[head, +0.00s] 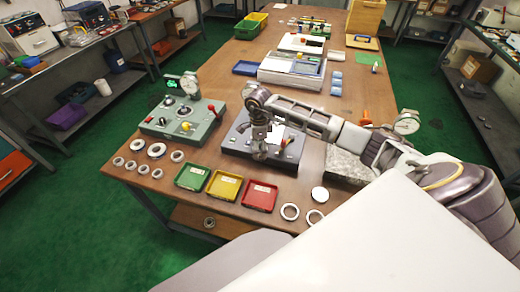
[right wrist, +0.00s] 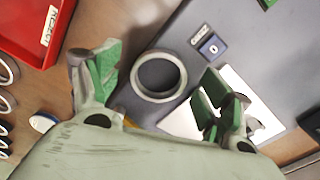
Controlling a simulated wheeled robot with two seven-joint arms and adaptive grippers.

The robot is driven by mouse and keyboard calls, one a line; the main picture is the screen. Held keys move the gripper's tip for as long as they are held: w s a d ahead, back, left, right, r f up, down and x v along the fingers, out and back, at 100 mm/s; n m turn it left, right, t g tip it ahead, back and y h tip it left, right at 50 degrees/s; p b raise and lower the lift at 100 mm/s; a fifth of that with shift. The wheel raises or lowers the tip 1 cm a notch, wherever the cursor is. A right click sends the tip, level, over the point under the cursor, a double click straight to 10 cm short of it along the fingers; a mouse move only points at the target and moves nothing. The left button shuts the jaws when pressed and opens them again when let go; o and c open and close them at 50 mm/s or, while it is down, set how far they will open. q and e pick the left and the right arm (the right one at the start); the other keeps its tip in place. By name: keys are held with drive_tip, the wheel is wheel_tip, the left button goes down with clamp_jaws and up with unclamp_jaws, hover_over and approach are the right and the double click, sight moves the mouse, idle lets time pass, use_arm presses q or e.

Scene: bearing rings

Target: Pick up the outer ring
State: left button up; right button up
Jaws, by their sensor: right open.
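A plain steel ring (right wrist: 137,77), which looks like an outer ring, lies flat on the grey fixture (right wrist: 190,35) in the right wrist view. My right gripper (right wrist: 160,75) is open and empty, its green-padded fingers apart on either side of the ring in the picture. The gap in height between fingertips and ring is hard to tell. In the head view my right gripper (head: 262,150) hangs over the grey fixture (head: 240,136), and I cannot make out the ring beneath it. My left gripper is not in view.
Green (head: 193,177), yellow (head: 224,186) and red (head: 260,196) trays line the table's front. A green-grey gauge station (head: 182,120) stands left of the fixture.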

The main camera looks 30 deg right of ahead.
drive_tip(key=c, duration=1.1)
drive_tip(key=shift+r, duration=0.15)
drive_tip(key=shift+c, duration=0.2)
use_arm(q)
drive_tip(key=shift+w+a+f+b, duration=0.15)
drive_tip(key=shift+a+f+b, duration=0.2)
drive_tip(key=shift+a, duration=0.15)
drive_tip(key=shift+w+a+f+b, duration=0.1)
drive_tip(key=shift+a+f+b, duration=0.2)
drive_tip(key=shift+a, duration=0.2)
use_arm(e)
wheel_tip(320, 180, up, 10)
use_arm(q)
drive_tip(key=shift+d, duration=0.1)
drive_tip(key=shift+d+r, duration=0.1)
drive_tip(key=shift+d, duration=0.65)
